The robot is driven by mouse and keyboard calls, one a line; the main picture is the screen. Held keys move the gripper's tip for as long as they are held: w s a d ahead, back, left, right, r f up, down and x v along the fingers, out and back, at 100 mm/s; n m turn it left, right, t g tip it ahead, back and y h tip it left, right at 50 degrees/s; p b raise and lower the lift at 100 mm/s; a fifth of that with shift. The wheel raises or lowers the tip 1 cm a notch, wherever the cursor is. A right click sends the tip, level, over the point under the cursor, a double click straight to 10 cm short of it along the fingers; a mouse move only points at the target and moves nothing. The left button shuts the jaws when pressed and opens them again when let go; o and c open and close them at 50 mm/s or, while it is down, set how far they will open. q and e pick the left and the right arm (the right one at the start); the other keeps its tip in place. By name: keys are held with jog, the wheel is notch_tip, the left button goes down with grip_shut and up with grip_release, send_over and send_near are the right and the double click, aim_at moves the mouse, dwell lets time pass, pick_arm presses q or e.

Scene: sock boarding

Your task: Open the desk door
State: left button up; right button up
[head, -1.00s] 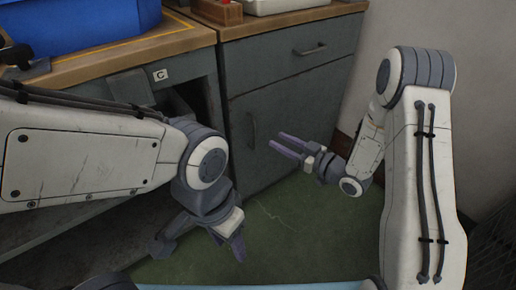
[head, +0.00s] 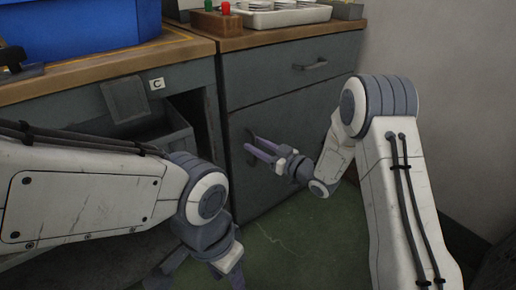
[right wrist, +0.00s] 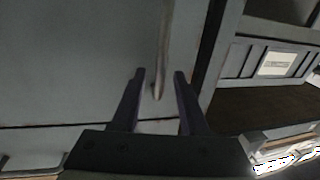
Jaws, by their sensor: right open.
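The desk door is the grey lower cabinet front (head: 285,165) under a drawer in the head view. Its upright handle (head: 250,133) is near the door's left edge and also shows in the right wrist view (right wrist: 164,45). My right gripper (head: 256,146) is open at the handle. In the right wrist view the handle's lower end lies between the two spread fingers (right wrist: 160,74); I cannot tell whether either touches it. The door looks closed. My left gripper (head: 205,262) hangs low at the bottom of the head view, away from the door, its fingers partly hidden.
A drawer with a bar handle (head: 311,66) is above the door. A blue bin (head: 80,25) and a white tray (head: 280,16) stand on the worktop. Green floor (head: 285,240) is clear in front.

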grip_shut()
dwell(1.4)
